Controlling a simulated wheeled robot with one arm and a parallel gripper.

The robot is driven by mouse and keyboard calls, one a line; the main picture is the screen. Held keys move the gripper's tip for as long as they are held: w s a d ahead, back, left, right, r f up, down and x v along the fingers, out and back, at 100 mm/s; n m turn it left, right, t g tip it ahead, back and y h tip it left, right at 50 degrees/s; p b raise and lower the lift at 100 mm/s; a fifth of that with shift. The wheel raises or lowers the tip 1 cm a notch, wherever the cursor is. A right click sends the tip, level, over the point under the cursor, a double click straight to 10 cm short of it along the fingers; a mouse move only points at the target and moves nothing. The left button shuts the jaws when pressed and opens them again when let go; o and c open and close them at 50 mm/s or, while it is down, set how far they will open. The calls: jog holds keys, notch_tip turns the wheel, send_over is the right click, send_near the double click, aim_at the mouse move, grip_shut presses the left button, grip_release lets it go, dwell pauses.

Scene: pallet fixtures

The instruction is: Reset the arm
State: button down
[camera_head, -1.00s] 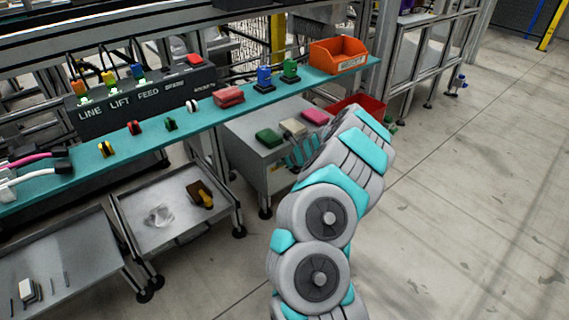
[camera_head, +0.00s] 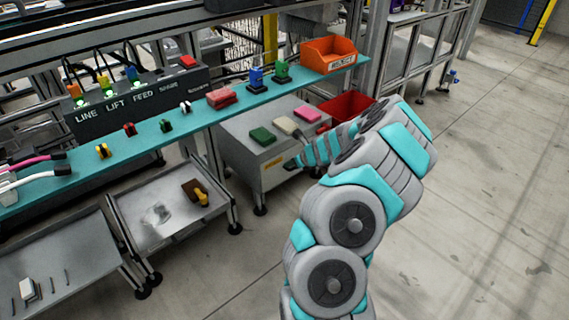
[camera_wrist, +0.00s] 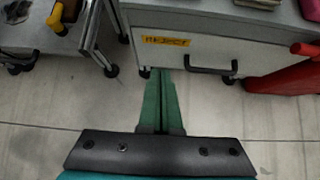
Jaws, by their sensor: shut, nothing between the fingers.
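My gripper shows in the wrist view (camera_wrist: 158,75) as two long green fingers pressed together, with nothing between them. It points toward the floor in front of a grey drawer cabinet (camera_wrist: 220,55) with a black handle (camera_wrist: 210,66). In the head view my arm reaches up from the bottom and bends left at the top.
A red bin (camera_head: 348,106) stands behind my arm. The floor at right is clear.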

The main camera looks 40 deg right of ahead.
jog(key=shift+v, duration=1.75)
